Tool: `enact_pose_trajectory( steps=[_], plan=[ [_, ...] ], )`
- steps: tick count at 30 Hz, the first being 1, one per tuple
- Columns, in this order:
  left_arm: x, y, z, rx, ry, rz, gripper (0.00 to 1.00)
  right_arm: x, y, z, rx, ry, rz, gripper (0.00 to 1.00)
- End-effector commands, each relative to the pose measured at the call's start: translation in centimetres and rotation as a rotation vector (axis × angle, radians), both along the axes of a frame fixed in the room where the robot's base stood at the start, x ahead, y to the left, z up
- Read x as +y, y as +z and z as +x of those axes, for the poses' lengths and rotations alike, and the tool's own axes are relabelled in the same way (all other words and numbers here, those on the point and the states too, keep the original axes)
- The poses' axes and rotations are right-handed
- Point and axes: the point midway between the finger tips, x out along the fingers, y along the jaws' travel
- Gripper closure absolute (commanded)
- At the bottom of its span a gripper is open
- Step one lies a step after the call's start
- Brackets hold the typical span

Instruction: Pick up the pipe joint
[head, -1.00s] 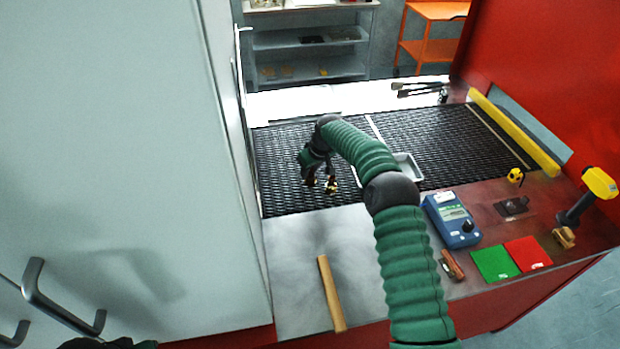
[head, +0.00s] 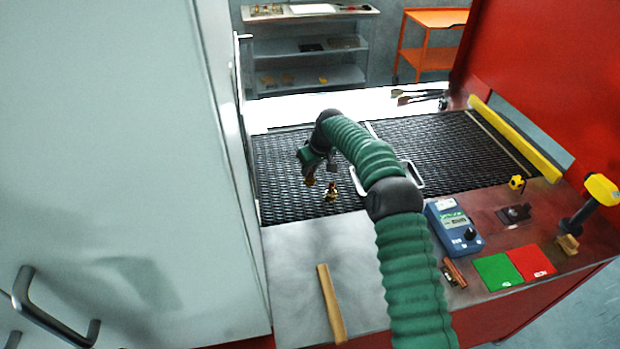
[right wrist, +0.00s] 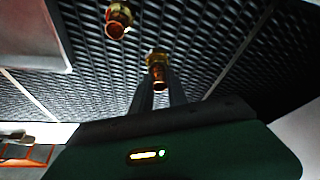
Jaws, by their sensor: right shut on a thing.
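My right gripper (head: 311,176) is over the left part of the black mesh belt (head: 285,155). It is shut on a small brass pipe joint (head: 309,182). In the right wrist view the held joint (right wrist: 158,70) sits between the fingertips (right wrist: 158,88), and the belt shows behind it. A second brass joint (head: 331,191) stands apart on the belt, just right of the gripper. It also shows in the right wrist view (right wrist: 118,21). I cannot tell exactly how high the held joint is above the belt. My left gripper is not in view.
A pale tray (head: 416,178) on the belt is partly hidden by my right arm. The metal front ledge holds a wooden strip (head: 330,305), a blue meter (head: 453,228), and green (head: 496,271) and red (head: 531,261) squares. A white cabinet (head: 120,150) stands close on the left.

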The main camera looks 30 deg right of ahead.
Motion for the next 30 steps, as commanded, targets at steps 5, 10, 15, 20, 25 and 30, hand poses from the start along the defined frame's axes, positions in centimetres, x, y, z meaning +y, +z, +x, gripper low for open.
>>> enact_pose_trajectory(
  steps=[5, 10, 15, 20, 25, 30],
  plan=[
    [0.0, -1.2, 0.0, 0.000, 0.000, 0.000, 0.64, 0.5, -0.2, -2.1, 0.005, 0.000, 0.000, 1.00],
    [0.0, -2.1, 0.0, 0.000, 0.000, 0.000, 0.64, 1.3, 0.0, -4.4, 0.005, 0.000, 0.000, 1.00],
    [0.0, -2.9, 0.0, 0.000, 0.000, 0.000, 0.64, 2.1, 0.2, -7.2, 0.004, 0.000, 0.000, 1.00],
    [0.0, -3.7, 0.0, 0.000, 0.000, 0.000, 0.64, 2.9, 0.5, -10.2, 0.006, -0.001, -0.001, 1.00],
    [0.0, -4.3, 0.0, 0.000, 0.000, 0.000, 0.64, 3.8, 0.8, -12.9, 0.004, -0.002, -0.001, 1.00],
    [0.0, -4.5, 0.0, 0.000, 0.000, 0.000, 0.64, 4.4, 1.1, -14.6, 0.005, -0.001, 0.001, 1.00]
  ],
)
